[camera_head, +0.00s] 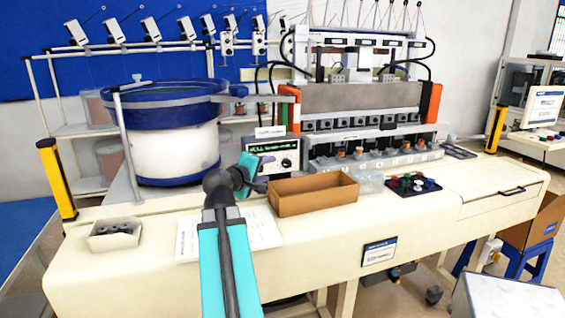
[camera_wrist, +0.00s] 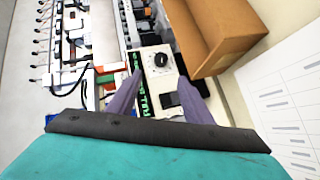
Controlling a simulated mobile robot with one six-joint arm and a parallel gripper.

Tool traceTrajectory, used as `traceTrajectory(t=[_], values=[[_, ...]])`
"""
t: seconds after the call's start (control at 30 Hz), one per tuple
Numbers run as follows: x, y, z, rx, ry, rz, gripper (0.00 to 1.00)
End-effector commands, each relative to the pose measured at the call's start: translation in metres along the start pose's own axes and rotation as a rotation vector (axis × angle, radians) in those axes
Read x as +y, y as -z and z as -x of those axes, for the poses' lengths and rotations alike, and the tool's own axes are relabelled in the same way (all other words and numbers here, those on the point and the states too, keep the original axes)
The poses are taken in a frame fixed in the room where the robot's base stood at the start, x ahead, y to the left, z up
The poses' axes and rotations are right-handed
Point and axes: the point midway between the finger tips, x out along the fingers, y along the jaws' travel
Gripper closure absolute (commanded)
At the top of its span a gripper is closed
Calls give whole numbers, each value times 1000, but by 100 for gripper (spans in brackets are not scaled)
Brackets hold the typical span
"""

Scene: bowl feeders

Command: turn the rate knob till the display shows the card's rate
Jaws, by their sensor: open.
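The control box (camera_head: 273,152) stands at the table's back, with a dark display with green text (camera_head: 270,146) on its front. In the wrist view the display (camera_wrist: 145,98) shows green letters at an angle, partly behind a finger; I cannot read a rate. The black round rate knob (camera_wrist: 160,60) has a pale dial around it, with a black square (camera_wrist: 170,100) beside it. My gripper (camera_wrist: 160,77) is open and empty, its fingers either side of the box face, apart from the knob. A printed sheet (camera_head: 262,232) lies on the table; whether it is the card is unclear.
An open cardboard box (camera_head: 315,196) stands just right of my gripper; it also shows in the wrist view (camera_wrist: 225,30). A blue-rimmed bowl feeder (camera_head: 175,150) is at left. A black tray of coloured caps (camera_head: 412,190) lies at right. The front table is mostly clear.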

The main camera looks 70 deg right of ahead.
Motion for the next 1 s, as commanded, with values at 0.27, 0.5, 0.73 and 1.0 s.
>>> traceTrajectory(t=[0.27, 0.5, 0.73, 1.0], values=[[3, 1, -4, -4, -2, 0, 54], [4, 2, -7, -4, -4, -1, 54], [4, 3, -10, -5, -5, -1, 54], [4, 3, -12, -5, -6, 0, 54]])
